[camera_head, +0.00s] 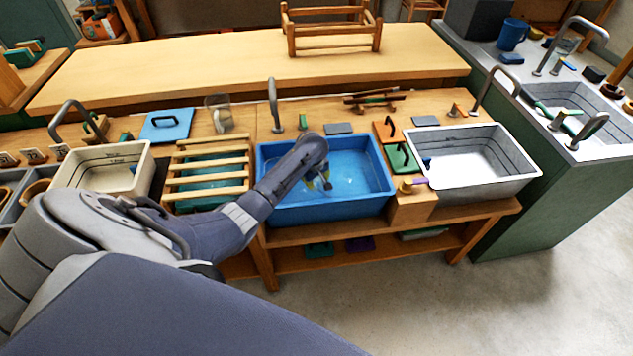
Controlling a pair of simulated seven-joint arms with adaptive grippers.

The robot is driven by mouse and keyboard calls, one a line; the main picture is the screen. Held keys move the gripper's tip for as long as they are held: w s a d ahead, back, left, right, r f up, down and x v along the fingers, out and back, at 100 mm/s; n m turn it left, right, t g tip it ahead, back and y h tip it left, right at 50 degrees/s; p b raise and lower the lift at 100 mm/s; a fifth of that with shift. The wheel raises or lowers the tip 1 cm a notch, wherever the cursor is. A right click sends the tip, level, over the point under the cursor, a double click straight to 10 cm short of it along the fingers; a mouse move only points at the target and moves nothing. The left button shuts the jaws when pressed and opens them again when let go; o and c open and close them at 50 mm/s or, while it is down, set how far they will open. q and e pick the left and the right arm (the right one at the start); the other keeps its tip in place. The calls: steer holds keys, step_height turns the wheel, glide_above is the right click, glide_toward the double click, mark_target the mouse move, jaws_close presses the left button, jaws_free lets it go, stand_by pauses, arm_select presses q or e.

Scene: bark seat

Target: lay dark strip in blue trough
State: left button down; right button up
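The blue trough (345,207) stands in the middle of the bench with light blue water or a light blue floor inside. My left arm reaches across from the lower left, and my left gripper (322,183) is low over or inside the trough. Its fingers are small and partly hidden by my own wrist, so I cannot tell whether they are open or hold anything. Dark reddish-brown thin pieces (375,98) lie on a small rack behind the trough; I cannot tell if one is the dark strip. No dark strip shows clearly in the trough. My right gripper is not in view.
A slatted wooden rack (207,181) stands left of the trough, and a cream basin (150,172) beyond it. A white-grey basin (486,184) stands to the right. A tap (273,103) rises behind the trough. Green and orange handled blocks (402,158) sit between the basins.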

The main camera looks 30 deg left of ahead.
arm_select(q)
steer(key=shift+f, duration=0.15)
steer(key=c, duration=1.5)
jaws_free()
